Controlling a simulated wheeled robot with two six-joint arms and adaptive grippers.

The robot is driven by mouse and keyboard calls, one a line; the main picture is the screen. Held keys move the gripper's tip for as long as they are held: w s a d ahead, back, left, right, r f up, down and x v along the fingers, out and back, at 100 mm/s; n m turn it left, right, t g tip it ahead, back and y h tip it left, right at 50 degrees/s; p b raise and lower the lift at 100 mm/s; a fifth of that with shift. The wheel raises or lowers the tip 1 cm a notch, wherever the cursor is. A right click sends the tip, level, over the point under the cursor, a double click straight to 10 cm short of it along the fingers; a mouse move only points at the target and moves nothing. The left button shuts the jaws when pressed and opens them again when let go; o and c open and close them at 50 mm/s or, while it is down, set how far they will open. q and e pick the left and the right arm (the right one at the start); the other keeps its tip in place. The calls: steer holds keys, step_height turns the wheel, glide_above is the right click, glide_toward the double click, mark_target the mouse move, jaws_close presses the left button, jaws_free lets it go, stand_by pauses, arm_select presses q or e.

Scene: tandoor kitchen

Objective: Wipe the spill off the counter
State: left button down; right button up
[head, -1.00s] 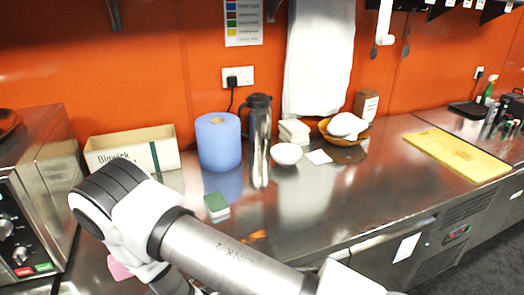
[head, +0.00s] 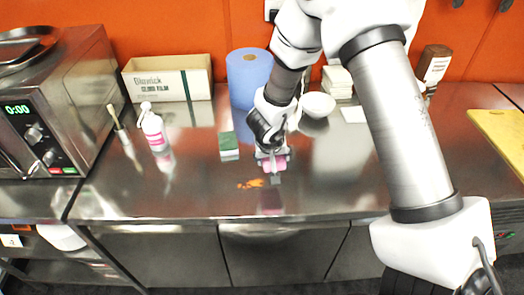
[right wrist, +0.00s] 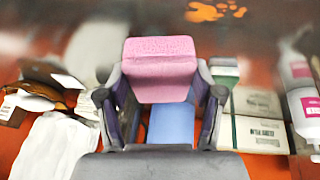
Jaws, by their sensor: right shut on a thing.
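An orange spill (head: 250,184) lies on the steel counter (head: 200,200), near its front edge. It also shows at the top of the right wrist view (right wrist: 214,11). My right gripper (head: 272,157) is shut on a pink sponge (head: 273,165), which fills the space between the fingers in the right wrist view (right wrist: 160,65). The sponge is just right of the spill and slightly farther back, beside it rather than over it. I cannot tell whether it touches the counter. My left gripper is not in view.
A green-and-white sponge (head: 229,147) lies just left of my right gripper. Behind are a blue paper roll (head: 249,75), a white bowl (head: 318,104) and a cardboard box (head: 168,80). A white bottle (head: 153,128) and a brush (head: 120,130) are left. The counter front left of the spill is clear.

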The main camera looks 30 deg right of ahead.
steer(key=a+f+m+b, duration=0.1)
steer(key=b, duration=0.1)
steer(key=w+a+f+m+b, duration=0.1)
steer(key=a+f+b, duration=0.1)
steer(key=b, duration=0.1)
steer(key=shift+a+f+m+y+b, duration=0.15)
steer(key=shift+a+m+y+b, duration=0.1)
steer(key=shift+m+y+b, duration=0.15)
steer(key=shift+s, duration=0.1)
